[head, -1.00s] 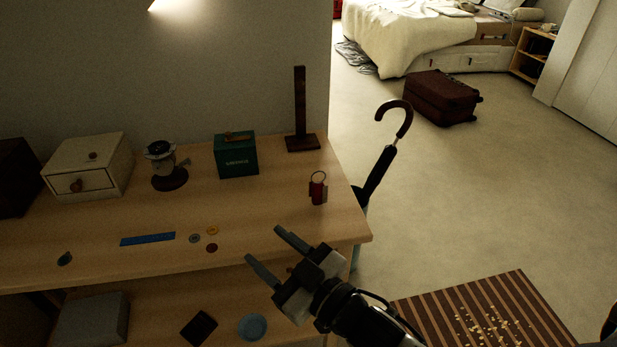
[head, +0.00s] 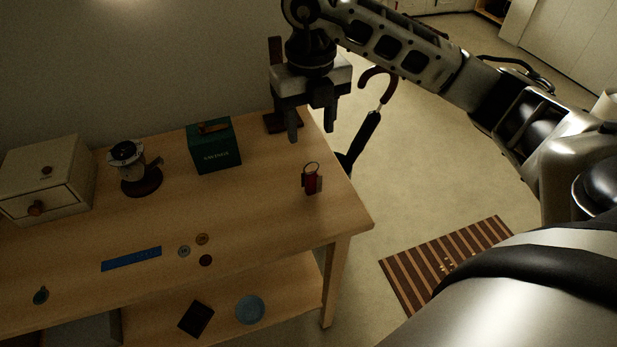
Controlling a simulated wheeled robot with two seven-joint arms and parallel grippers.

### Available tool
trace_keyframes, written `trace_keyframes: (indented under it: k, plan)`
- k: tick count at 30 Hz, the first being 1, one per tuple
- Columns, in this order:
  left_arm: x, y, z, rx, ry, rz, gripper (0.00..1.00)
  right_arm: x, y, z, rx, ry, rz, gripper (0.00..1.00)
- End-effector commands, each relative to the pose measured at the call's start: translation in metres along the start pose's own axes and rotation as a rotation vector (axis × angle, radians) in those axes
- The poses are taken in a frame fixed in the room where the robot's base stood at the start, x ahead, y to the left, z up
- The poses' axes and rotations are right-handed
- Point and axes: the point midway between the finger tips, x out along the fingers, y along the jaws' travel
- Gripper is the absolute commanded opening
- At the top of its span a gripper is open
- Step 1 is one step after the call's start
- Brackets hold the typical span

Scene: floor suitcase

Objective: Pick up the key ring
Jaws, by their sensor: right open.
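The key ring (head: 311,183), with a red fob and a thin metal loop on top, is on the wooden table (head: 240,225) near its right end. My right gripper (head: 312,122) is open and empty, fingers pointing down. It appears above and behind the key ring in the picture, apart from it. My left gripper is out of view.
A green box (head: 214,150) stands left of the key ring. A dark wooden stand (head: 283,122) is partly hidden behind my right gripper. An umbrella (head: 362,140) leans at the table's right end. Buttons and a blue ruler (head: 131,259) lie toward the front.

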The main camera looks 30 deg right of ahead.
Motion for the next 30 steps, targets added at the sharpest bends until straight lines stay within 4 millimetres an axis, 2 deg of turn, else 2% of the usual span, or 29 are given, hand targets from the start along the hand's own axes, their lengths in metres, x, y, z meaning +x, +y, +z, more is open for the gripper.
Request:
trace_keyframes:
  k: [3,9,17,25,30]
  plan:
    - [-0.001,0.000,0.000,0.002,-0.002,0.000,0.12,0.028,0.000,-0.002,-0.002,0.008,0.000,0.49]
    - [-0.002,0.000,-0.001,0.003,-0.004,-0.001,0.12,0.067,0.001,-0.002,-0.004,0.006,0.004,0.49]
    - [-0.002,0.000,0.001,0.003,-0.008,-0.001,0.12,0.088,0.002,-0.002,-0.006,0.003,0.005,0.49]
    - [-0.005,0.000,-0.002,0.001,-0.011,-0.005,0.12,0.126,0.002,-0.003,-0.006,0.005,0.006,0.49]
    - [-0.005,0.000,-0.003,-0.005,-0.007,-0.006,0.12,0.137,0.002,-0.003,-0.006,0.002,0.006,0.49]
